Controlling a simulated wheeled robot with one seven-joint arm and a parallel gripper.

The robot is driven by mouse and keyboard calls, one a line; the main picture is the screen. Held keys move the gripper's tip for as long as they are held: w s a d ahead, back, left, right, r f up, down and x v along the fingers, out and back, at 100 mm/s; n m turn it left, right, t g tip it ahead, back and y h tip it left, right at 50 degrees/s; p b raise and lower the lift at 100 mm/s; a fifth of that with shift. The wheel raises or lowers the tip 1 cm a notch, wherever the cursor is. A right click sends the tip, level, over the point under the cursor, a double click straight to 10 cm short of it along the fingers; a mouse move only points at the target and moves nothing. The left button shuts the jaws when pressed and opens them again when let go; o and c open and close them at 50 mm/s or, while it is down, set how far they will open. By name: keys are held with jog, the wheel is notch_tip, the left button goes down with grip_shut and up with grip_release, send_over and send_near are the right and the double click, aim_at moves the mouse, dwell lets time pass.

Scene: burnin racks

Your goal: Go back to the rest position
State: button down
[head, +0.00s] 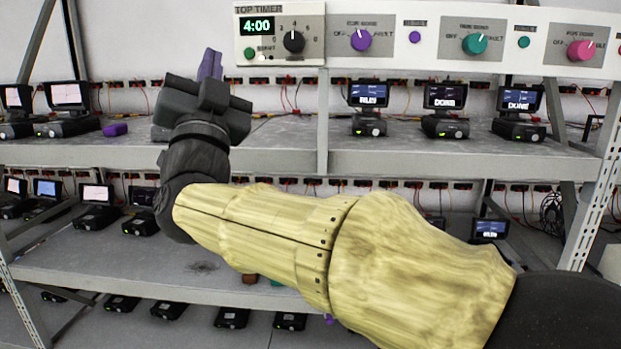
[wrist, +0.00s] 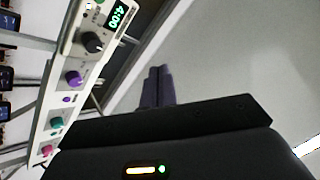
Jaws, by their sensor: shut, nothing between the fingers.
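My gripper (head: 210,64) is raised in front of the upper shelf, left of the top timer panel, in the head view. Its two purple fingers point up and lie together with nothing between them. The closed fingers also show in the wrist view (wrist: 158,86), against a pale grey surface. My arm, with its yellow wood-like cover, crosses the head view from the lower right and hides part of the shelves.
The timer box (head: 279,36) reads 4:00. A control panel (head: 450,42) with purple, teal and pink knobs runs right of it. Several small devices with screens stand on the upper shelf (head: 270,140); a purple object (head: 115,130) lies there at left. More devices stand on lower shelves.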

jog(key=w+d+f+n+g+y, duration=0.1)
jog(key=w+f+n+g+y, duration=0.2)
jog(key=f, duration=0.5)
jog(key=w+d+f+n+g+y, duration=0.1)
jog(key=w+f+n+g+y, duration=0.1)
jog(key=w+f+n+g, duration=0.35)
jog(key=d+f+g+h, duration=0.2)
jog(key=d+f, duration=0.3)
jog(key=f, duration=0.5)
jog(key=d+f+g+h, duration=0.15)
jog(key=d+f, duration=0.35)
jog(key=f, duration=0.5)
jog(key=s+d+f+m+g+h, duration=0.1)
jog(key=s+d+f+g+h, duration=0.1)
jog(key=s+d+f+g, duration=0.4)
jog(key=s+d+f+m+g+h, duration=0.2)
jog(key=s+d+f+g, duration=0.4)
jog(key=s+d+f, duration=0.5)
jog(key=s+f, duration=0.3)
jog(key=f, duration=0.2)
jog(key=shift+f, duration=0.4)
jog(key=shift+d, duration=0.15)
